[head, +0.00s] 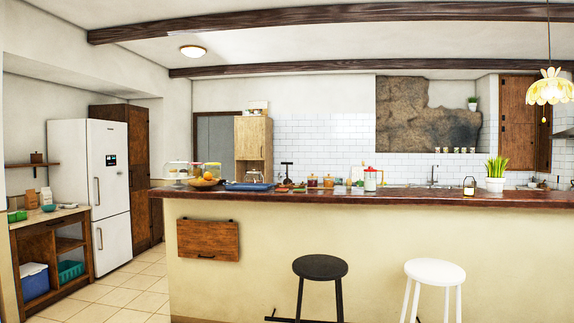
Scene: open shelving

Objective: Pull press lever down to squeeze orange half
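I cannot clearly make out a press or an orange half from this distance. A small dark upright device (287,171) with a crosswise top stands on the long counter (400,196); it may be the press, but its lever is too small to tell. A bowl (206,183) with orange and yellow round items, too small to identify surely, sits near the counter's left end. Neither of my grippers is in view.
A blue tray (248,187), several jars and a glass-domed stand (178,172) crowd the counter. A black stool (320,267) and a white stool (435,272) stand before it. A white fridge (108,190) is at left. Tiled floor (130,290) is clear at lower left.

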